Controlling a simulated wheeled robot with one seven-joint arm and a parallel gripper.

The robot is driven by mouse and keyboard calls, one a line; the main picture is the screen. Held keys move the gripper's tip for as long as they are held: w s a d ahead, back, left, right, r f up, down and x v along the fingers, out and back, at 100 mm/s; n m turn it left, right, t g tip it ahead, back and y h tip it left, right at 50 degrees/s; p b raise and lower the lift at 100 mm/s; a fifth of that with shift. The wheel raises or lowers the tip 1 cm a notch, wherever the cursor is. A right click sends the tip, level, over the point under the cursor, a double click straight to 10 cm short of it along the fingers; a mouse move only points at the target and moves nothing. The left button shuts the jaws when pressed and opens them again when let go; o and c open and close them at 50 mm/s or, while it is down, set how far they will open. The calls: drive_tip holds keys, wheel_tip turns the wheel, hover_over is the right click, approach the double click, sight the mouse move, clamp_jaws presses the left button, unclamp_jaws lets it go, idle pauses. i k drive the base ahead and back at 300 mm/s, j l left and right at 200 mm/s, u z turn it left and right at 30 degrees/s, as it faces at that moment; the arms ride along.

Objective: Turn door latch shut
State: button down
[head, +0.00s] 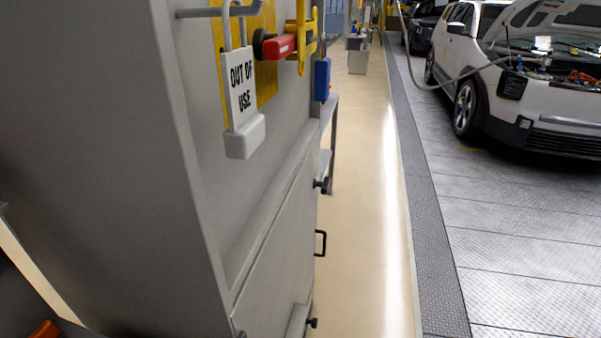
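A grey cabinet (110,130) fills the left of the head view, seen steeply from the side. A grey door panel (275,255) is low on its front face. A black bar handle (320,243) stands out near the door's far edge. A black knob (321,184) sticks out above the handle and another black knob (312,322) below it. I cannot tell which knob is the latch, how it is turned, or whether the door is fully closed. My gripper is not in view.
A beige aisle (365,220) runs clear along the cabinet. A white car (540,110) with raised hood stands at right.

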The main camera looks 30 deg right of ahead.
sight(324, 185)
drive_tip(key=i+l+z, duration=0.1)
drive_tip(key=i+l, duration=0.3)
drive_tip(key=i+l+z, duration=0.1)
drive_tip(key=i+l, duration=0.3)
drive_tip(key=i, duration=0.25)
